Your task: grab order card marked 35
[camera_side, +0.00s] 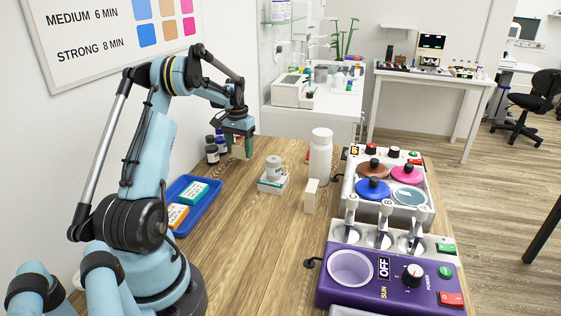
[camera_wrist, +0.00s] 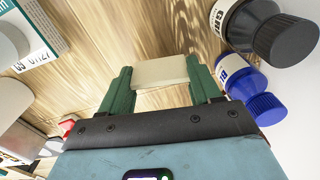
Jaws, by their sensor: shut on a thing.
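My gripper (camera_side: 238,150) hangs over the left rear of the wooden table, near the dark bottles. In the wrist view its green fingers (camera_wrist: 160,75) are shut on a pale cream flat piece (camera_wrist: 158,70). No number shows on the face of this piece, so I cannot tell if it is the card marked 35. In the side view the held piece is too small to make out clearly. A similar pale upright block (camera_side: 310,196) stands on the table in front of the white bottle. No marking is readable on it.
Bottles with dark and blue caps (camera_wrist: 262,108) stand close to the gripper's right in the wrist view. A blue tray (camera_side: 207,212) holds small boxes. A white jar (camera_side: 273,166) sits on a white box (camera_side: 272,184). A purple warmer (camera_side: 345,300) and a pot unit (camera_side: 425,222) fill the right side.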

